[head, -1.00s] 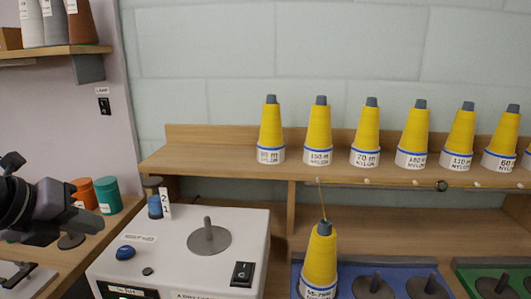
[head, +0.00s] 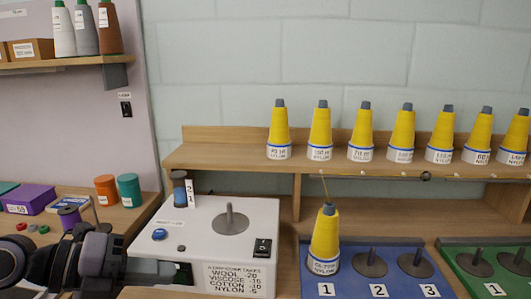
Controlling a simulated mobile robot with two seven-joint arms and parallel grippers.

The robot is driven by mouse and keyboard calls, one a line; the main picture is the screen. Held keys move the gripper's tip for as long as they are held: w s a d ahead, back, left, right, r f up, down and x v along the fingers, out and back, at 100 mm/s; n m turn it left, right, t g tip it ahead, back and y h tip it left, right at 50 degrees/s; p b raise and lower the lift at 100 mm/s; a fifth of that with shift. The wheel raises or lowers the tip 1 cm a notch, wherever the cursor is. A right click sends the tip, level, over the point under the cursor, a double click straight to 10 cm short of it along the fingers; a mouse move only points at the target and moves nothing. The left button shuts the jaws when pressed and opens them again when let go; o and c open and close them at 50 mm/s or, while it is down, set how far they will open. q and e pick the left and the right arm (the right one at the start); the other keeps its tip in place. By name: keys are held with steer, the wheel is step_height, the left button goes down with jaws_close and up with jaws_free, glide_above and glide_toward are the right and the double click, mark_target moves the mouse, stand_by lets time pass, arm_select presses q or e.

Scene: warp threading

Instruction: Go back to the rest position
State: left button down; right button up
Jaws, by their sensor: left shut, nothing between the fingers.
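My left gripper (head: 150,270) is low at the left, in front of the white machine's near left corner. It is shut and empty, and my dark arm behind it comes in from the left edge. A yellow thread cone (head: 324,240) stands upright at position 1 of the blue board (head: 345,288), apart from the gripper. A strand rises from its tip toward the shelf edge. My right gripper is out of view.
The white machine (head: 205,225) has a bare spindle (head: 230,220) on top. Several yellow cones (head: 320,130) line the wooden shelf (head: 225,158). A green board (head: 470,250) is at right. A purple box (head: 30,199) and orange and teal spools (head: 129,190) lie at left.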

arm_select(q)
steer(key=d+r+n+t+h+p, duration=0.1)
steer(key=d+n+t+h+p, duration=0.15)
steer(key=d+n+h, duration=0.2)
steer(key=a+f+n+t+y+p, duration=0.1)
steer(key=a+f+n+t+y, duration=0.2)
steer(key=n, duration=0.4)
steer(key=s+a+f+n+t+y, duration=0.1)
steer(key=a+f+n+t+y, duration=0.1)
steer(key=f+n+t+y, duration=0.25)
steer(key=a+f+n+t+y+p, duration=0.1)
steer(key=a+f+n+t+y, duration=0.15)
steer(key=f+n, duration=0.4)
steer(key=s+f+n+g+y+p, duration=0.1)
steer(key=s+f+n+g+y, duration=0.3)
steer(key=s+f, duration=0.9)
steer(key=f+n+g, duration=0.1)
steer(key=n+g, duration=0.2)
steer(key=n, duration=0.1)
steer(key=shift+a+f+p, duration=0.25)
steer(key=shift+a+p, duration=0.05)
steer(key=shift+p, duration=0.05)
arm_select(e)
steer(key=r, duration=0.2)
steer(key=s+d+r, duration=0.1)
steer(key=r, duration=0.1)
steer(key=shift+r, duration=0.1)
